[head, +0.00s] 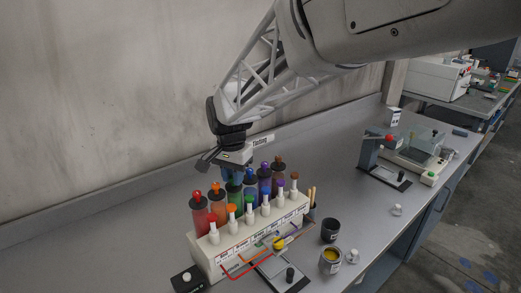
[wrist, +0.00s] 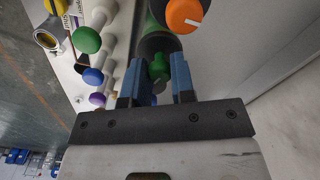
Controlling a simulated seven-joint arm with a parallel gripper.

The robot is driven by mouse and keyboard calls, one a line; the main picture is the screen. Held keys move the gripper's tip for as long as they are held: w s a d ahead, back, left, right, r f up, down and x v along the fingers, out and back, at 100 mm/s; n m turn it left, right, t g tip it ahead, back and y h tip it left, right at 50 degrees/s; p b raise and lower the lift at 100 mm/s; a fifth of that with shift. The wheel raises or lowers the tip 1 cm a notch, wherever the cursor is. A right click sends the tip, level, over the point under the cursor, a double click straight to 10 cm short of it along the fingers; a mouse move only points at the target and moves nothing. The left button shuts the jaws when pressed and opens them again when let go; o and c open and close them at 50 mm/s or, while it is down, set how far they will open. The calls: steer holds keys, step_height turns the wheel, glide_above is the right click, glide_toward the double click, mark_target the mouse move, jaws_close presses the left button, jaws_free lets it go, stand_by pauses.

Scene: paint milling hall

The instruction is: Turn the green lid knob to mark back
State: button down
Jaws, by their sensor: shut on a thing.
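The green lid knob (wrist: 159,68) sits between the two blue fingers of my gripper (wrist: 155,78) in the wrist view, and my gripper is shut on it. Its pointer and the marks around it cannot be made out. In the head view my gripper (head: 233,173) comes down from above onto the top of the green cylinder (head: 235,203), in the back row of the white rack (head: 205,256). The fingers hide the knob there.
An orange knob (wrist: 186,14) with a white pointer line is close beside the green one. The wall is behind.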

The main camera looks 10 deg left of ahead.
steer(key=n, duration=0.5)
steer(key=shift+r+n, duration=0.1)
steer(key=shift+n, duration=0.2)
steer(key=n, duration=1)
steer(key=shift+n, duration=0.4)
steer(key=n, duration=0.5)
steer(key=c, duration=1)
jaws_free()
steer(key=shift+o, duration=0.2)
steer(key=shift+r, duration=3.9)
